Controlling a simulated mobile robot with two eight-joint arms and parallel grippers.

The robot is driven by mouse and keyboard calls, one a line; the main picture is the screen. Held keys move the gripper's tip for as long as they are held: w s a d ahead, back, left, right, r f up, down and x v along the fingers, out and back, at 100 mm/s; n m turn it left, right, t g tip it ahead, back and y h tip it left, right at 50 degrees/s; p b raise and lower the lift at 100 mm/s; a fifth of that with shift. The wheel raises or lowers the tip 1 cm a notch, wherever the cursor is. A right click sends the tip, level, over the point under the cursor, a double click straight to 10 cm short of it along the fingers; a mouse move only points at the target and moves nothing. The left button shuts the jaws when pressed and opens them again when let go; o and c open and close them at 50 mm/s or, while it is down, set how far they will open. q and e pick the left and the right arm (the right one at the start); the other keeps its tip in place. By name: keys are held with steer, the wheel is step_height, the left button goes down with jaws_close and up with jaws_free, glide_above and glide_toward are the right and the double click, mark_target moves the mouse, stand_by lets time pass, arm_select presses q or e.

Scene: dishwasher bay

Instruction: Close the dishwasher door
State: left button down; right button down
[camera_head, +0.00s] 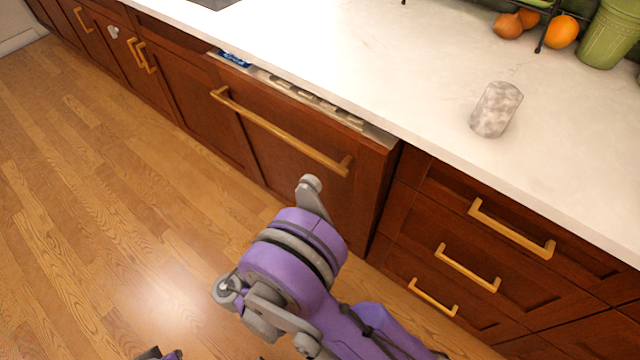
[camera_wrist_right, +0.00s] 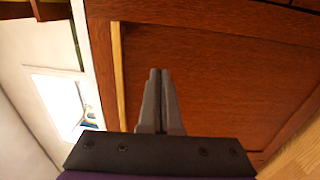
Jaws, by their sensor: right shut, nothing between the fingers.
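The dishwasher door (camera_head: 290,150) is a dark wood panel with a long brass handle (camera_head: 275,130). It is nearly upright but stands slightly out from the cabinet fronts, so its top control strip (camera_head: 300,92) shows below the counter edge. My purple right arm is in front of the door's lower right part in the head view. In the right wrist view my right gripper (camera_wrist_right: 160,72) is shut and empty, with the wood panel (camera_wrist_right: 215,75) behind its fingertips. I cannot tell whether they touch it. The brass handle (camera_wrist_right: 119,75) lies left of the fingers there. My left gripper is not clearly visible.
Drawers with brass handles (camera_head: 510,230) are right of the door, and more cabinets (camera_head: 190,95) are left of it. A grey speckled cup-like object (camera_head: 496,109) stands on the white counter (camera_head: 400,70). The wood floor (camera_head: 90,200) is clear at left.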

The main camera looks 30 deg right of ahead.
arm_select(q)
steer(key=shift+s+a+f+b, duration=0.15)
steer(key=shift+f+b, duration=0.4)
steer(key=shift+f, duration=0.35)
arm_select(e)
steer(key=x, duration=1.3)
steer(key=shift+w+d, duration=0.15)
steer(key=shift+d, duration=0.2)
steer(key=shift+r, duration=0.15)
